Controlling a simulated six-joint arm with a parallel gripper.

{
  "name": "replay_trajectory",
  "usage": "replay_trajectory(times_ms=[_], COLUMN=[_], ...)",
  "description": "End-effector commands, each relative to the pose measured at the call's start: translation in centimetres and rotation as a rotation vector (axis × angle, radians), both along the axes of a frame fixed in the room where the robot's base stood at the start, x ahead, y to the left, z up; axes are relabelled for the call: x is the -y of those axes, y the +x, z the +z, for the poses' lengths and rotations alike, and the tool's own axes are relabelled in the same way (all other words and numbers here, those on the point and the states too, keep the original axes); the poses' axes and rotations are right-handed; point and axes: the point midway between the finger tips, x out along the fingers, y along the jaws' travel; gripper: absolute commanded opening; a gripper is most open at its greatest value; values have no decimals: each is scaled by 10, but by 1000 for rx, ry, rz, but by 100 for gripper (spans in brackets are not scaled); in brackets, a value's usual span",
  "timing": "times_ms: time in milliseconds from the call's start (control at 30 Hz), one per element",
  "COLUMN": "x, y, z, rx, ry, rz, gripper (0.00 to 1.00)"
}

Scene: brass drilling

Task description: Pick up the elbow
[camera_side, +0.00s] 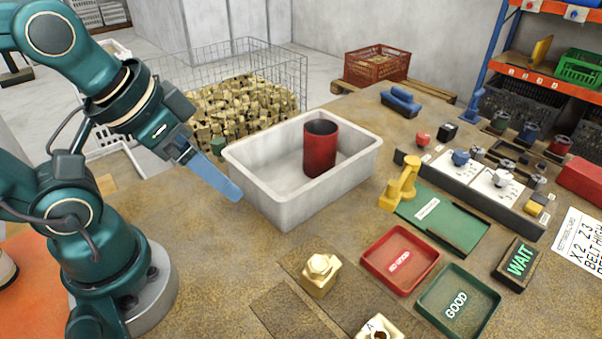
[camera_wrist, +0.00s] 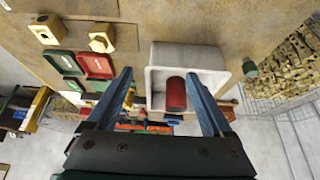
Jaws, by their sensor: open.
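Two brass fittings sit on brown mats at the front of the bench. One (camera_side: 320,272) has a hexagonal top; it also shows in the wrist view (camera_wrist: 102,40). The other (camera_side: 380,328), marked "A", is cut off by the side view's lower edge and shows in the wrist view (camera_wrist: 46,30) with a dark opening. I cannot tell for sure which is the elbow. My gripper (camera_side: 232,190) is open and empty, its blue fingers (camera_wrist: 159,75) spread wide. It hangs above the bench, left of the grey bin and away from both fittings.
The grey bin (camera_side: 270,203) holds a red cylinder (camera_side: 320,150). A red tray (camera_side: 400,258), a green "GOOD" tray (camera_side: 460,303) and a yellow fixture (camera_side: 400,187) on a green plate stand to the right. A wire cage (camera_side: 285,70) of brass parts is behind. The bench's front left is clear.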

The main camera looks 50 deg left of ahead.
Motion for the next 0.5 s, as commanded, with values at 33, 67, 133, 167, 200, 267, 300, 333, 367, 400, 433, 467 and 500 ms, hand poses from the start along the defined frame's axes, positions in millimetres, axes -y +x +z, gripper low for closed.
replay_trajectory(times_ms=[33, 67, 133, 167, 200, 267, 300, 333, 367, 400, 433, 467, 500], x=[0, 0, 0, 0, 0, 0, 1, 3, 4, 7, 10, 13, 17], y=[0, 0, 0, 0, 1, 8, 14, 18, 22, 27, 32, 36, 42], z=[0, 0, 0, 0, 2, 11, 15, 18, 20, 21, 22, 22, 22], rx=[0, 0, 0, 0, 5, 29, 26, 21, 14, 0, -11, -24, -41], ry=[0, 0, -8, -13, -26, -55, -75, -87, -99, -114, -124, -134, -145], rz=[0, 1, 14, 25, 48, 98, 128, 144, 158, 173, 182, 193, 203], gripper=[85, 85, 85, 85, 85, 85, 85, 85, 85, 85, 85, 85, 85])
